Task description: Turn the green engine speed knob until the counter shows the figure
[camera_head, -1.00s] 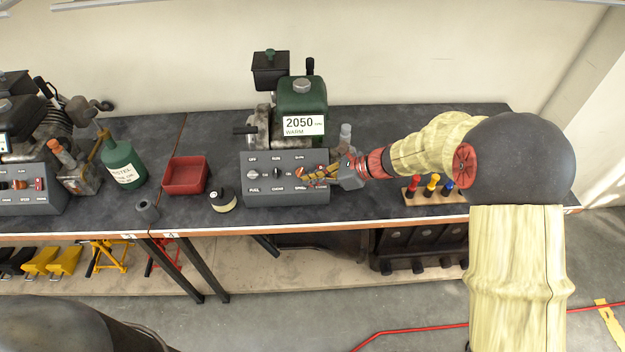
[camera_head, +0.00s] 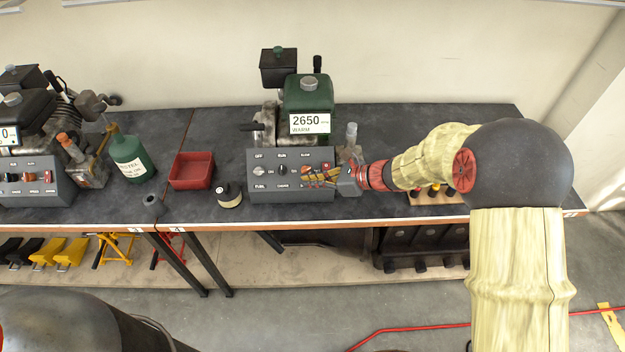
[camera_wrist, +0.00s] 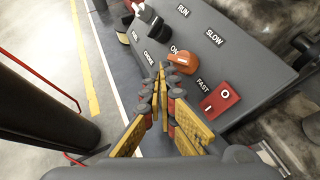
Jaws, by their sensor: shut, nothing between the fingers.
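The green engine (camera_head: 308,95) stands on the bench, and its counter (camera_head: 310,122) reads 2650 with WARM below. Its grey control panel (camera_head: 262,190) sits in front. In the wrist view, the orange speed knob (camera_wrist: 183,62) lies between the SLOW and FAST labels. My gripper (camera_wrist: 162,78) is shut and empty, with its fingertips right beside this knob; I cannot tell if they touch it. In the head view my gripper (camera_head: 308,176) covers the panel's right side and hides much of the knob.
A red switch (camera_wrist: 220,98) and a black knob (camera_wrist: 156,27) flank the orange knob. A red tray (camera_head: 191,172), a small round can (camera_head: 229,196) and a green bottle (camera_head: 130,158) stand left of the panel. Coloured-handled tools sit in a wooden rack (camera_head: 430,198) under my arm.

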